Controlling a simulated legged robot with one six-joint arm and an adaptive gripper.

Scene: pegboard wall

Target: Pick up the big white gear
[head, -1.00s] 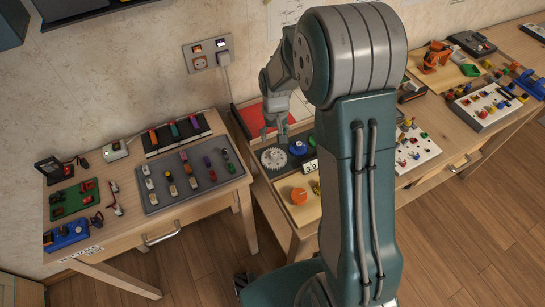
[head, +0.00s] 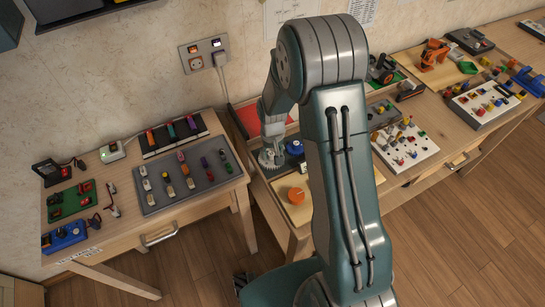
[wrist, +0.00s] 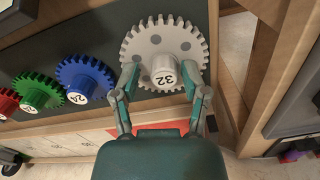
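The big white gear (wrist: 135,48) lies on a dark panel in the wrist view, with a raised hub (wrist: 164,74) marked 32 and round dark spots on its face. In the head view the gear (head: 266,160) shows partly behind my gripper (head: 271,150). In the wrist view my gripper (wrist: 161,76) is open, with one finger on each side of the hub and gaps between. The fingers overlap the gear's near edge. I cannot tell whether the fingertips touch its face.
A blue gear (wrist: 86,78) marked 24, a green gear (wrist: 40,92) and a red gear (wrist: 7,103) stand in a row left of the white one. A wooden frame edge (wrist: 228,70) is close on the right. An orange knob (head: 296,195) is nearer on the bench.

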